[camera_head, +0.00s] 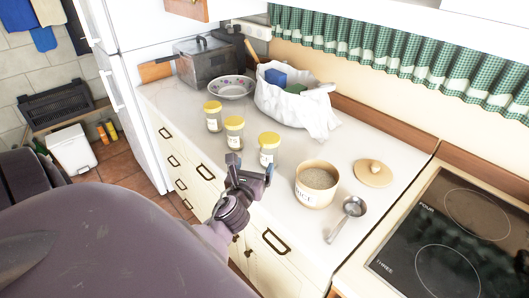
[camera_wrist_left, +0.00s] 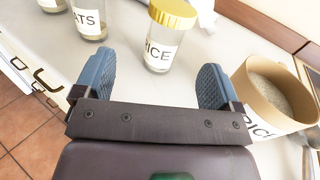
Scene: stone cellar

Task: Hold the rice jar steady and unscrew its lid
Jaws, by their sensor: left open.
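The rice jar (camera_head: 269,156) is clear glass with a yellow lid (camera_head: 269,138) on it, upright near the counter's front edge. In the left wrist view, the jar (camera_wrist_left: 160,50) shows a label reading "ICE", its first letter not clear. My left gripper (camera_head: 250,170) is open and empty, just on the near side of the jar. In the left wrist view its blue fingertips (camera_wrist_left: 155,80) point toward the jar, which stands beyond and between them, apparently untouched. My right gripper is not in view.
Two similar jars (camera_head: 234,133) (camera_head: 213,118) stand to the left. An open round canister (camera_head: 317,187) stands right of the rice jar, with its wooden lid (camera_head: 373,172) and a metal scoop (camera_head: 348,210) nearby. A white bag (camera_head: 285,104) and bowl (camera_head: 232,88) stand behind.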

